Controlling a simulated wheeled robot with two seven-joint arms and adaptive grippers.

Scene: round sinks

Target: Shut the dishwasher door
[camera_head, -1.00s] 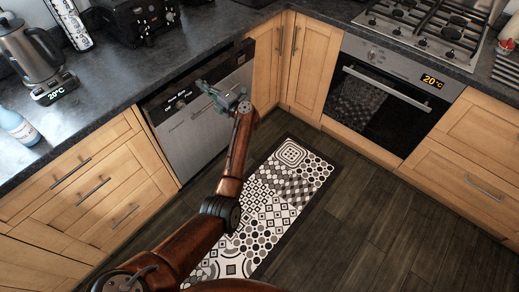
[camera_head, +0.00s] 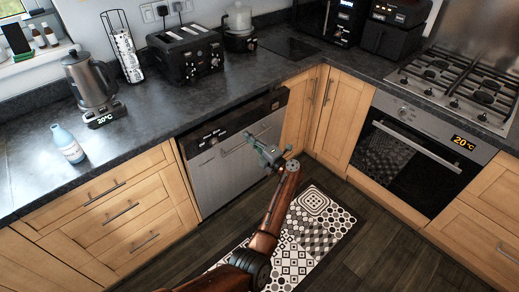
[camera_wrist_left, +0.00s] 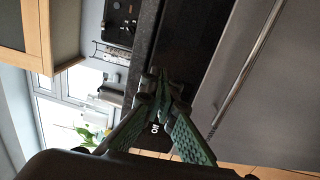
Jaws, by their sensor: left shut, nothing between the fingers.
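The dishwasher (camera_head: 217,180) is set under the counter, with a silver front, a bar handle and a black control strip along the top. Its door stands upright and looks shut or almost shut; I cannot tell whether it is fully flush. My left gripper (camera_head: 250,138) is in front of the upper door, near the handle, shut and empty. I cannot tell whether it touches the door. In the left wrist view, the shut fingertips (camera_wrist_left: 160,80) lie over the dark control strip, with the silver door (camera_wrist_left: 270,100) and its handle to the right. My right gripper is not in view.
Wooden drawers (camera_head: 110,205) stand left of the dishwasher, a wooden cupboard (camera_head: 305,105) right of it, then an oven (camera_head: 410,160). A patterned mat (camera_head: 305,235) lies on the floor in front. A kettle (camera_head: 90,80), a bottle (camera_head: 68,145) and a toaster (camera_head: 185,55) stand on the counter.

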